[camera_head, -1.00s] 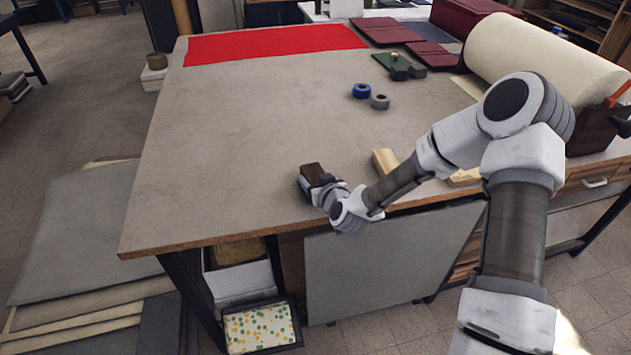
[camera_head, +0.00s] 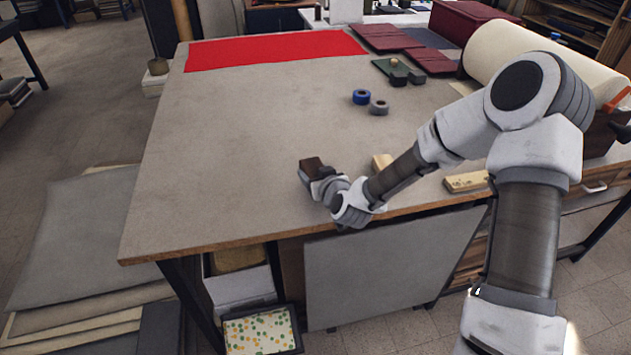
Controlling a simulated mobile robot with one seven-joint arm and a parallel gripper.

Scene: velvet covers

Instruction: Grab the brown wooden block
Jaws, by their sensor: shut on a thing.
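The brown wooden block (camera_head: 312,166) is dark brown and shows at the tip of my gripper (camera_head: 312,175), near the front edge of the worktable (camera_head: 220,150). My gripper is shut on the block, and its wrist and fingers hide the block's near side. I cannot tell whether the block touches the tabletop or is slightly above it.
Pale wooden pieces lie right of my gripper, one (camera_head: 383,161) partly behind my arm and another (camera_head: 466,181) near the front edge. A blue tape roll (camera_head: 361,97) and a grey one (camera_head: 379,107) lie farther back. Red cloth (camera_head: 275,47) covers the far left. The table's left is clear.

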